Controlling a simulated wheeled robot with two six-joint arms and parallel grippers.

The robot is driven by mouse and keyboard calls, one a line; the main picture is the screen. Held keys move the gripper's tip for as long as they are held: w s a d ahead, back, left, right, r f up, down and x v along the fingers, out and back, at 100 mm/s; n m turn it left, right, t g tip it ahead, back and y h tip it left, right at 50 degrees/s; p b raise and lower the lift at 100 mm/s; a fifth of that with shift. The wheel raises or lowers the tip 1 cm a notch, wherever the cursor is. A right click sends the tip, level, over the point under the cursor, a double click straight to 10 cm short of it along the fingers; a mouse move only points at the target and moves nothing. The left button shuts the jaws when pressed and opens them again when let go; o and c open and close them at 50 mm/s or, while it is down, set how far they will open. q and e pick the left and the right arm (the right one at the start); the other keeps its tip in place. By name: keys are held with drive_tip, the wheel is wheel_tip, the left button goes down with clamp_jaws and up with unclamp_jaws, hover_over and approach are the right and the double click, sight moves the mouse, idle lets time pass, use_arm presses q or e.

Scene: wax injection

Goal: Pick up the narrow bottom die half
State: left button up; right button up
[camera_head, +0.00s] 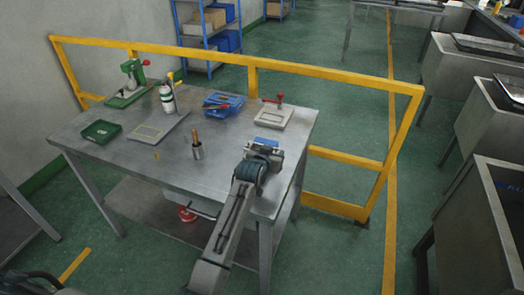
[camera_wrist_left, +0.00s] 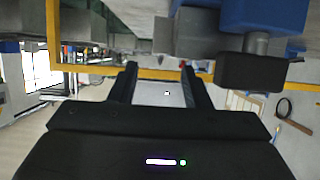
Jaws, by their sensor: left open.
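My left gripper (camera_head: 264,149) is over the right part of the metal table (camera_head: 225,150). In the left wrist view my left gripper (camera_wrist_left: 162,88) shows two dark fingers standing apart, with nothing held between them. Grey surface and a small pale spot (camera_wrist_left: 167,93) show in the gap. A small blue piece (camera_head: 267,142) shows at the gripper's end in the head view; I cannot tell whether it lies on the table. I cannot pick out the narrow bottom die half for sure. The gripper may hide part of it. My right gripper is not in view.
A yellow rail (camera_head: 300,72) runs behind.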

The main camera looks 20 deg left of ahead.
use_arm(q)
drive_tip(key=shift+x, duration=1.4)
clamp_jaws()
drive_tip(key=shift+r, duration=0.2)
